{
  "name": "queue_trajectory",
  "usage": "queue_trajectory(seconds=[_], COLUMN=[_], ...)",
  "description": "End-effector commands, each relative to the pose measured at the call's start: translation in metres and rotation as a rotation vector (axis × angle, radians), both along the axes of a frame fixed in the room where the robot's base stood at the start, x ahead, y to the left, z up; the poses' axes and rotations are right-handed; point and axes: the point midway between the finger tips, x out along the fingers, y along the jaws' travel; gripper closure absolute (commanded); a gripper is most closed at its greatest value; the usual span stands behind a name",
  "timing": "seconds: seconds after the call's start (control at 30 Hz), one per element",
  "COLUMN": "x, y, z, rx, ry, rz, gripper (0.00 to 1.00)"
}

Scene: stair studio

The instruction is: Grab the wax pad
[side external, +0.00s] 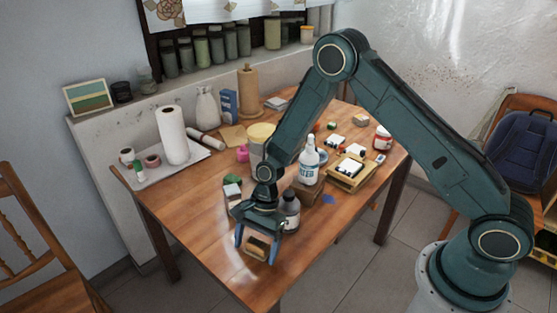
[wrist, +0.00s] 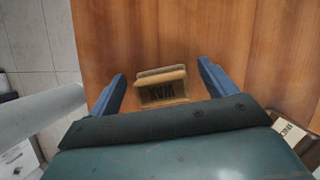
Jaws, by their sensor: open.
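The wax pad (wrist: 163,90) is a small tan block with dark lettering that reads WAX, seen upside down in the wrist view. It lies on the wooden table (wrist: 215,32) near the table's front corner. My gripper (wrist: 161,82) is open, with one blue finger on each side of the pad and a gap to both. In the side external view my gripper (side external: 257,248) points down over the pad (side external: 256,246), which shows between the fingers. I cannot tell the exact height of the fingertips above the table.
A dark bottle (side external: 291,211) stands close beside my gripper. A white spray bottle (side external: 309,162) and a wooden tray (side external: 349,183) are farther right. A paper roll (side external: 172,136) stands at the back left. The table's front left is bare.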

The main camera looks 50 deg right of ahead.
Motion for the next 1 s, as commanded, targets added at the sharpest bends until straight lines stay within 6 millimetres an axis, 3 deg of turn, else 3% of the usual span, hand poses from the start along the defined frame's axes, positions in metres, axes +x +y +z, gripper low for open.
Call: queue_trajectory(seconds=[0.17,0.43,0.77,1.0], x=[0.000,0.000,0.000,0.001], y=[0.000,0.000,0.000,0.000], z=[0.000,0.000,0.001,0.013], rx=[0.000,0.000,0.000,0.001], ry=[0.000,0.000,-0.001,-0.003], rz=[0.000,0.000,0.000,0.000], gripper=[0.16,0.65,0.65,0.65])
